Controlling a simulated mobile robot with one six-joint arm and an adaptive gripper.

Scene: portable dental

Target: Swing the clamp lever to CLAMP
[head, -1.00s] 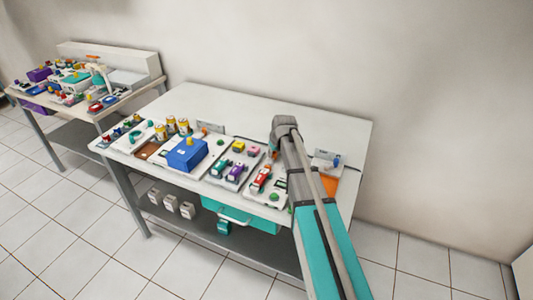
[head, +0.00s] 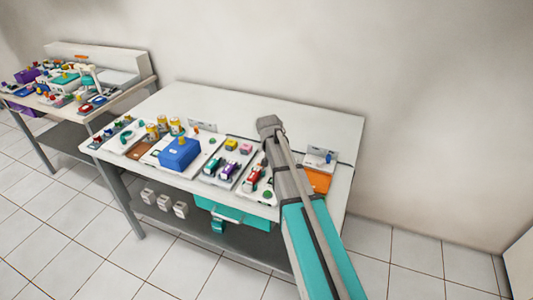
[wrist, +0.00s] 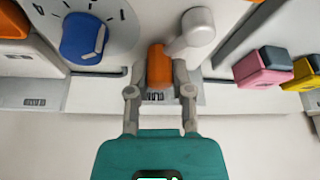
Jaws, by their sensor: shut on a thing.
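In the wrist view an orange grip (wrist: 157,66), which looks like the clamp lever's handle, stands between the fingers of my gripper (wrist: 158,72). The fingers are shut on it. A white rounded arm (wrist: 190,36) lies just right of the orange grip; I cannot tell whether the two are joined. A grey plate with small dark lettering (wrist: 157,97) shows between the fingers, too small to read. In the head view my arm hides the gripper and the lever.
A blue dial knob (wrist: 84,38) sits left of my gripper in the wrist view. Pink (wrist: 262,68) and yellow (wrist: 303,73) blocks stand to the right. In the head view a blue box (head: 180,152) and several other items crowd the white table (head: 300,118); its back is clear.

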